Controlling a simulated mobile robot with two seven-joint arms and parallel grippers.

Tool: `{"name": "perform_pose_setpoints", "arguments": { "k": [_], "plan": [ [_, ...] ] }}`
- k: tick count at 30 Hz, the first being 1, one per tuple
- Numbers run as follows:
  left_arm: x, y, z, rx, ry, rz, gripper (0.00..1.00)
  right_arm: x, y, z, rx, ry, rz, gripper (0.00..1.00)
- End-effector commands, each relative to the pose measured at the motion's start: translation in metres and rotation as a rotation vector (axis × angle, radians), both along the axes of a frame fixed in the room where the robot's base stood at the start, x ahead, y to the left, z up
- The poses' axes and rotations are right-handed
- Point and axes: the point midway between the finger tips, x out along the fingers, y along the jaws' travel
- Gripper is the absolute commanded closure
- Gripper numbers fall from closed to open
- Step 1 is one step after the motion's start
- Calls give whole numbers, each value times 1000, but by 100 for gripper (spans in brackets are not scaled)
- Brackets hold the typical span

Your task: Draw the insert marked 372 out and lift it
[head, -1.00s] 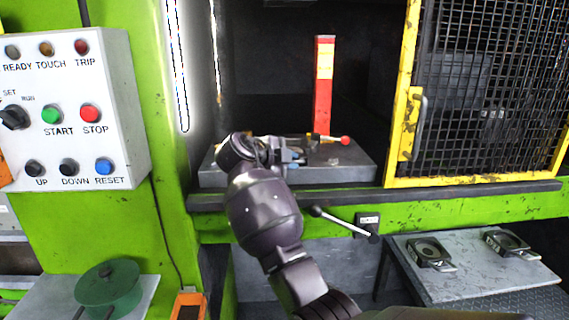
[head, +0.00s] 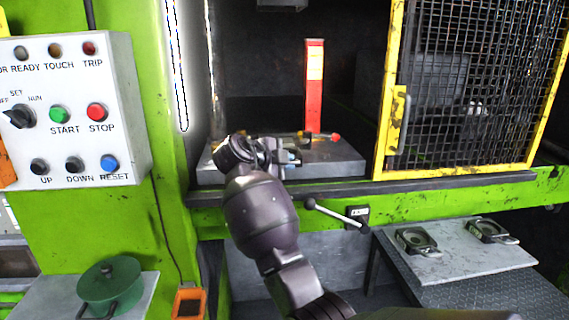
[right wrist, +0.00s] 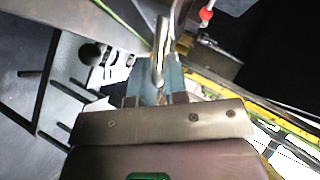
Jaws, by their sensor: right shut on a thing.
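My right gripper (head: 288,157) is over the press bed (head: 335,168), inside the open front of the press. In the right wrist view its fingers (right wrist: 158,88) are shut on a slim silver metal bar (right wrist: 161,50). The bar looks like a handle, but what it joins is mostly hidden. I cannot read the mark 372 anywhere, so I cannot tell if this is that insert. My left gripper is not in view.
A red post (head: 314,85) stands behind the bed. A yellow mesh guard (head: 388,120) is at the right, and a lever (head: 335,212) sticks out below the bed. Two dark die-like pieces (head: 417,240) lie on a side table (head: 440,262). A control panel (head: 125,70) is at the left.

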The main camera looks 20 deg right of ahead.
Motion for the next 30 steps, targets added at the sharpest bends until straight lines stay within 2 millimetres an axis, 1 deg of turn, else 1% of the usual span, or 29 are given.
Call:
{"name": "perform_pose_setpoints", "arguments": {
  "k": [1, 2, 6, 7, 8, 16, 20, 23, 30],
  "plan": [
    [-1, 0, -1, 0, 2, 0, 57, -1, -1, -5, 1, 14, -2, 100],
    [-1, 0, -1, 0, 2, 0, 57, -1, -1, -5, 1, 14, -2, 85],
    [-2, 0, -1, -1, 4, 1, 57, -1, -1, -4, 1, 10, -2, 63],
    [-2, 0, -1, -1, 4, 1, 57, 0, 0, -4, 1, 8, -2, 59],
    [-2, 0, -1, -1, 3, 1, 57, 0, 0, -3, 1, 8, -2, 57],
    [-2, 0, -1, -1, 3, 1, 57, 0, 0, -1, 0, 3, -1, 57],
    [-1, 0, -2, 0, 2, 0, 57, -3, 8, 2, 1, 1, 0, 57],
    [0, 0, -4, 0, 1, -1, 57, -8, 20, 7, 2, 0, 2, 57],
    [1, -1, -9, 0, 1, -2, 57, -26, 57, 24, 2, 4, 2, 57]
  ]
}}
